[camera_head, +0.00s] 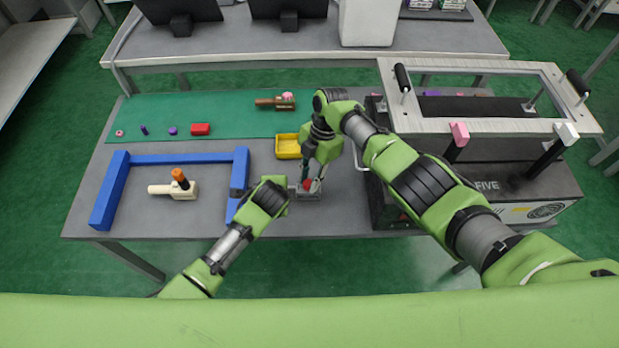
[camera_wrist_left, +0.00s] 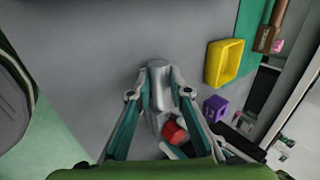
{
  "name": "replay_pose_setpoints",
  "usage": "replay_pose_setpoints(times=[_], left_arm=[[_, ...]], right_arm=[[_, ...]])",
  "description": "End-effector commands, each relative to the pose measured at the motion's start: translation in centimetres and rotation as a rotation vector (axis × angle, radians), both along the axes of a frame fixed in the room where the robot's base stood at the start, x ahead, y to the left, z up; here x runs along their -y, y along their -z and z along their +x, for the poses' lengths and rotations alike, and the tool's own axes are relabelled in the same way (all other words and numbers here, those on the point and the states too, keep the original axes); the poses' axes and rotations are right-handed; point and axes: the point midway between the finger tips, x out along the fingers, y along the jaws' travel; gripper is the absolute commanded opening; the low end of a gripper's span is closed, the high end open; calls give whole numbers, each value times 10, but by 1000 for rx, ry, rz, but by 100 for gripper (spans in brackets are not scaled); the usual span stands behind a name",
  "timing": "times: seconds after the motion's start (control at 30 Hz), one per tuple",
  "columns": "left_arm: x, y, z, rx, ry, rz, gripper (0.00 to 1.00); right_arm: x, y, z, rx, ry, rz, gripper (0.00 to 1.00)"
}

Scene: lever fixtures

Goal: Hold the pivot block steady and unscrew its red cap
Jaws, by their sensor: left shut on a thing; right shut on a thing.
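The grey pivot block (camera_head: 310,196) is near the table's front edge, and in the left wrist view its grey cylindrical part (camera_wrist_left: 159,88) shows between my left fingers. Its red cap (camera_head: 308,184) also shows in the left wrist view (camera_wrist_left: 174,132). My left gripper (camera_head: 291,191) comes in from the left and is shut on the pivot block; its fingers (camera_wrist_left: 160,94) lie on either side of the cylinder. My right gripper (camera_head: 314,180) points down from above and is shut on the red cap, which its fingers partly hide.
A yellow bin (camera_head: 288,146) stands just behind the block. A blue frame (camera_head: 190,159) with a cream-and-orange lever piece (camera_head: 178,187) is at the left. A large dark fixture (camera_head: 480,180) fills the right. A purple object (camera_wrist_left: 214,108) shows close by in the left wrist view.

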Motion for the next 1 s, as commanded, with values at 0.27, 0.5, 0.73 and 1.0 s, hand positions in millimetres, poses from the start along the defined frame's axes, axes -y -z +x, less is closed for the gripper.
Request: replay_pose_setpoints(times=[0.27, 0.5, 0.73, 1.0], left_arm=[[0, 0, 0, 0, -1, 1, 0], [0, 0, 0, 0, -1, 1, 0], [0, 0, 0, -1, -1, 1, 0], [0, 0, 0, 0, -1, 1, 0]], right_arm=[[0, -3, 1, 1, 1, 1, 0], [0, -11, 1, 1, 2, 1, 0], [0, -17, 1, 1, 2, 1, 0], [0, -20, 0, 1, 2, 1, 0]])
